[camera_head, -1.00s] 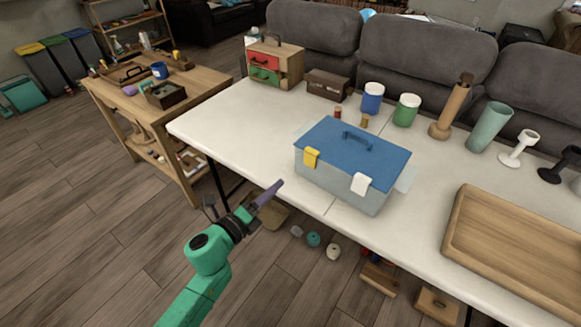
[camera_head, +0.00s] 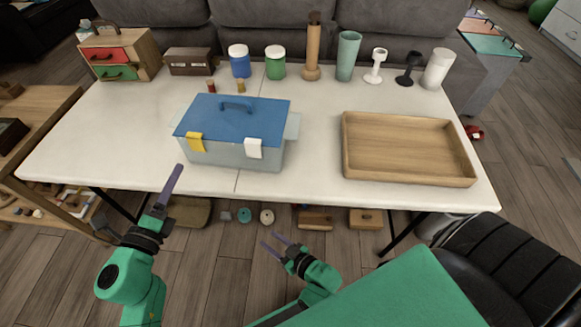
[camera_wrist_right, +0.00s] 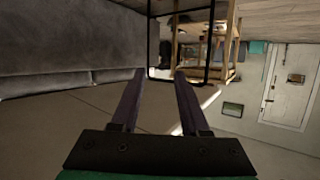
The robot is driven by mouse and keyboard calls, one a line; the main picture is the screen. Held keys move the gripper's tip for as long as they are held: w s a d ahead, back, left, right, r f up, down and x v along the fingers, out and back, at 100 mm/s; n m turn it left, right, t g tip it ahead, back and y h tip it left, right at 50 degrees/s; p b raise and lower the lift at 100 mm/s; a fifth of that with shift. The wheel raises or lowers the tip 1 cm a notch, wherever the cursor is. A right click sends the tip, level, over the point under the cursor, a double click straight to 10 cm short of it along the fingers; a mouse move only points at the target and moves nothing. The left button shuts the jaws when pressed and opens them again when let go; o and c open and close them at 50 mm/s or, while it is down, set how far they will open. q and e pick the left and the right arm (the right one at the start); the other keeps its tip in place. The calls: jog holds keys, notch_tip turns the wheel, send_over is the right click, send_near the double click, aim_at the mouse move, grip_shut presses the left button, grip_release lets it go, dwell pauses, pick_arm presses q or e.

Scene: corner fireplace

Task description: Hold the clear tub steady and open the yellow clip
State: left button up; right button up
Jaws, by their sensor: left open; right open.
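The clear tub (camera_head: 228,154) stands on the white table, with a blue lid (camera_head: 225,117) and a handle on top. A yellow clip (camera_head: 195,142) is on the left of its front side, and a white clip (camera_head: 253,148) on the right. Both clips hang down over the front wall. My left gripper (camera_head: 171,180) is open and empty, in front of the table's edge, left of and nearer than the tub. My right gripper (camera_head: 274,246) is open and empty, low in front of the table. Its two fingers also show in the right wrist view (camera_wrist_right: 155,80), with nothing between them.
A wooden tray (camera_head: 405,176) lies on the right of the white table (camera_head: 110,130). A small drawer chest (camera_head: 120,56), jars, cups and goblets line the back. Two small spools stand behind the tub. Under the table lie several loose items. A black chair (camera_head: 525,255) is at right.

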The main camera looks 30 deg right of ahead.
jog(key=w+a+r+m+t+y, duration=0.15)
jog(key=r+t, duration=0.25)
jog(key=r, duration=0.5)
jog(key=w+a+r+m+t, duration=0.1)
jog(key=w+a+r+t, duration=0.15)
jog(key=r, duration=0.75)
jog(key=m+g+h, duration=0.4)
jog(key=m+h, duration=1.2)
jog(key=m, duration=1)
send_near(295, 123)
jog(key=shift+n, duration=0.25)
jog(key=x, duration=0.9)
jog(key=shift+w+d+f, duration=0.15)
jog(key=shift+w+f, duration=0.05)
jog(key=shift+w, duration=0.2)
grip_shut()
